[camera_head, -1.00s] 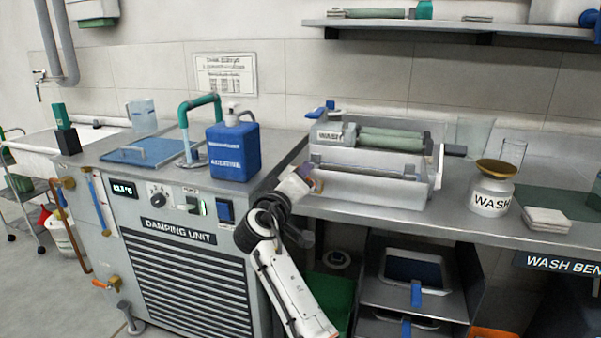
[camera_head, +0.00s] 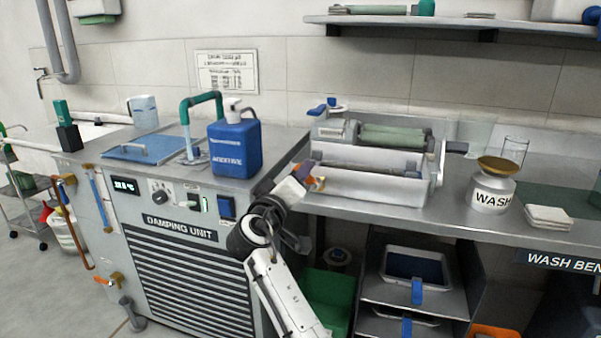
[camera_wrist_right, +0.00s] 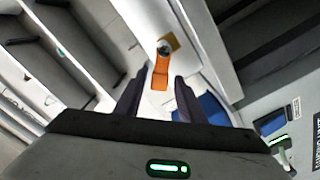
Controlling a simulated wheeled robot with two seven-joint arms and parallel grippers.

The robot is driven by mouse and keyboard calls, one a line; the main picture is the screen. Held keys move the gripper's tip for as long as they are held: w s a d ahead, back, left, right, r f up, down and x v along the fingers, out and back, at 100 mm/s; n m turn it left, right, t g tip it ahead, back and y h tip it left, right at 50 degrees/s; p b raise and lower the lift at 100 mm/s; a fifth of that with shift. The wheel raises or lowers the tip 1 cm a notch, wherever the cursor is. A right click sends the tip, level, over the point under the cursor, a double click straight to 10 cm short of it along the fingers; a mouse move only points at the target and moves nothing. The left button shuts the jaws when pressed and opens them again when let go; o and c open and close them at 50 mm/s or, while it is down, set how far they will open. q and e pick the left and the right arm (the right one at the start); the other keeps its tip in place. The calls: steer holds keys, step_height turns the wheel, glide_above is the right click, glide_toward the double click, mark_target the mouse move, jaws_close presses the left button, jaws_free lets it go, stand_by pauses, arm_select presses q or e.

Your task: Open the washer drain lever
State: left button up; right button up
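The washer (camera_head: 368,186) is a pale trough with rollers on the bench. Its drain lever shows in the right wrist view as an orange handle (camera_wrist_right: 159,76) below a round grey pivot on a brass-coloured fitting (camera_wrist_right: 173,41). In the head view a small orange-brown piece (camera_head: 319,184) shows at the trough's left end, beside my right gripper (camera_head: 304,170). In the wrist view my right gripper (camera_wrist_right: 156,92) is open, with the orange handle between and just beyond its fingertips. I cannot tell whether they touch. My left gripper is not in view.
The damping unit (camera_head: 190,270) with a blue additive jug (camera_head: 235,148) stands left of the washer. A wash jar (camera_head: 491,192) and white pads (camera_head: 548,217) are to the right. Trays (camera_head: 415,268) sit on shelves below the bench.

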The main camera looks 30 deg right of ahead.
steer(key=v, duration=0.7)
steer(key=shift+s+a, duration=0.25)
steer(key=shift+f, duration=0.1)
